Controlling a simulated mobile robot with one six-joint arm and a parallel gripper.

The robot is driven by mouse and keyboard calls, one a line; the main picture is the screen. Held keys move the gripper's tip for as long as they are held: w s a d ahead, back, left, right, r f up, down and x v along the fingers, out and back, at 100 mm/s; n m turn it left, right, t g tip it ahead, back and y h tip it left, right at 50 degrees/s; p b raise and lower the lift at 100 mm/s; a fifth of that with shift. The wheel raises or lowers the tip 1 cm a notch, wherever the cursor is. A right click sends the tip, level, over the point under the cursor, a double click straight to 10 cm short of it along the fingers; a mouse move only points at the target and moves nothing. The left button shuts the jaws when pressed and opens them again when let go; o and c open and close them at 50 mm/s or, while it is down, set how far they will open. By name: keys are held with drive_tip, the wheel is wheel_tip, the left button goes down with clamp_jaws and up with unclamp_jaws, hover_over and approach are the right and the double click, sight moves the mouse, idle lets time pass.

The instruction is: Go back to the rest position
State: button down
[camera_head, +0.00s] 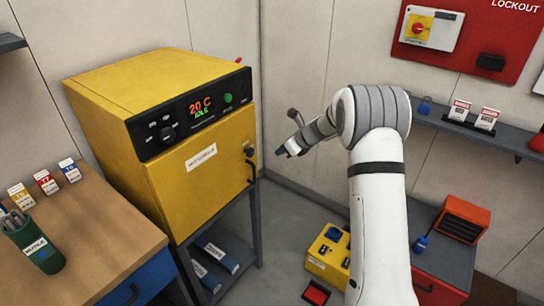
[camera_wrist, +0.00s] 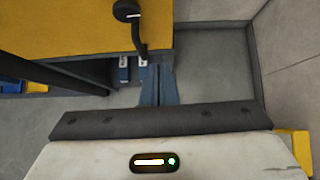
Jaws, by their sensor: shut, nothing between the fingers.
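My gripper (camera_head: 281,151) is raised in front of the right side of the yellow oven (camera_head: 201,185), near its dark door handle (camera_head: 251,165), and its fingers point left. The head view does not settle whether it touches the oven. In the wrist view my gripper (camera_wrist: 157,70) shows two blue-grey fingers side by side, shut and empty. The oven's yellow face (camera_wrist: 70,30) and dark handle (camera_wrist: 134,25) lie beyond the fingertips there. The oven door is shut, and its display reads 20 C.
A wooden bench (camera_head: 95,235) with a green cup (camera_head: 35,245) and several small labelled packs stands left. A grey shelf (camera_head: 435,121) and red lockout board (camera_head: 470,35) are on the right wall. A yellow box (camera_head: 325,262) and red cabinet (camera_head: 440,270) stand low behind my arm.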

drive_tip(key=s+d+r+m+t+h, duration=0.1)
drive_tip(key=d+r+m+t+h, duration=0.15)
drive_tip(key=r+m, duration=0.4)
drive_tip(key=s+d+r+m+t+h, duration=0.1)
drive_tip(key=d+r+m+t, duration=0.2)
drive_tip(key=r+m, duration=0.4)
drive_tip(key=s+d+r+m+h, duration=0.6)
drive_tip(key=s+m, duration=0.3)
drive_tip(key=m, duration=0.3)
drive_tip(key=s+f+m+g, duration=0.2)
drive_tip(key=s+m, duration=0.5)
drive_tip(key=s, duration=0.4)
drive_tip(key=s+a+f+m+g+y, duration=0.1)
drive_tip(key=s+f+m+g, duration=0.1)
drive_tip(key=s+m, duration=0.5)
drive_tip(key=s+a+f+m+g+y, duration=0.1)
drive_tip(key=s+m+g, duration=0.3)
drive_tip(key=s, duration=1.1)
drive_tip(key=f+m, duration=0.1)
drive_tip(key=m, duration=0.2)
drive_tip(key=shift+s+f, duration=0.25)
drive_tip(key=shift+s, duration=0.05)
drive_tip(key=c, duration=2.2)
unclamp_jaws()
